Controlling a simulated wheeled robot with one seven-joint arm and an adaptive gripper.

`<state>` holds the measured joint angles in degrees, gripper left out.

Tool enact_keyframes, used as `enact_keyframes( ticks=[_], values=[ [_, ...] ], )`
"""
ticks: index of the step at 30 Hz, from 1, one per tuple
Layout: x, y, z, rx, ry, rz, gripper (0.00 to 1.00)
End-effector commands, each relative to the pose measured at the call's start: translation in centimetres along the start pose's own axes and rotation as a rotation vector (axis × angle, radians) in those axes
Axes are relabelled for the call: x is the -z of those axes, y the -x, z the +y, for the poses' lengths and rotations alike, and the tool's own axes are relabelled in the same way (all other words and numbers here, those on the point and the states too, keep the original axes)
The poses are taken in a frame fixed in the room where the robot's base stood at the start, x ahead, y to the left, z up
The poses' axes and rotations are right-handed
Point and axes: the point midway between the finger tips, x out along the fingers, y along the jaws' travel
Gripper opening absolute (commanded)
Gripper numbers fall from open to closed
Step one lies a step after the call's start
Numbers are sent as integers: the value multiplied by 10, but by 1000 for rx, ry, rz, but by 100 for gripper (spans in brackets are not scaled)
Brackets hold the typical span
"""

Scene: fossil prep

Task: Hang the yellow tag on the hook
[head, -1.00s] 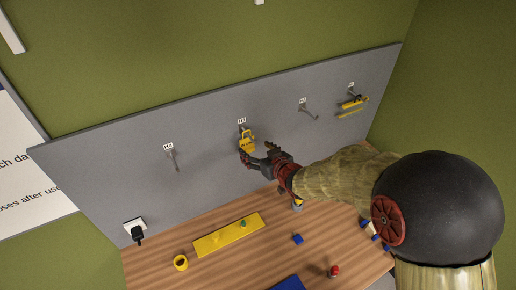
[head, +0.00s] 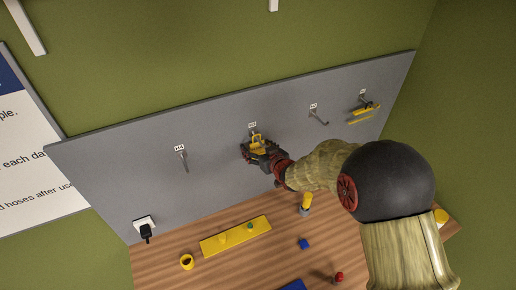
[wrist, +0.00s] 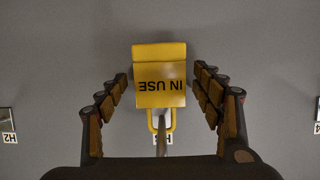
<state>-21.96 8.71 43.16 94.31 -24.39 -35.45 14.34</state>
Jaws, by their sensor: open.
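The yellow tag (wrist: 161,88), marked "IN USE", is at the grey board, upside down in the wrist view. Its yellow loop surrounds the thin hook (wrist: 161,146) in that view, so it appears to hang there. In the head view the tag (head: 257,139) shows just below a small white label, with its lower part hidden by my gripper (head: 254,152). In the wrist view my gripper (wrist: 169,88) is open, with one finger on each side of the tag and a gap on both sides.
Other hooks are on the board, one to the left (head: 183,160) and one to the right (head: 320,117). Yellow items (head: 364,110) hang at the far right.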

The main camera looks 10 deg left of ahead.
Motion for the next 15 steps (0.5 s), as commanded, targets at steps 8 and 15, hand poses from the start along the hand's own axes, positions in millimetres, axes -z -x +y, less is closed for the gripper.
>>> enact_keyframes(
  ticks=[8,15],
  values=[
    [0,0,0,0,0,0,55],
    [0,0,0,0,0,0,41]
  ],
)
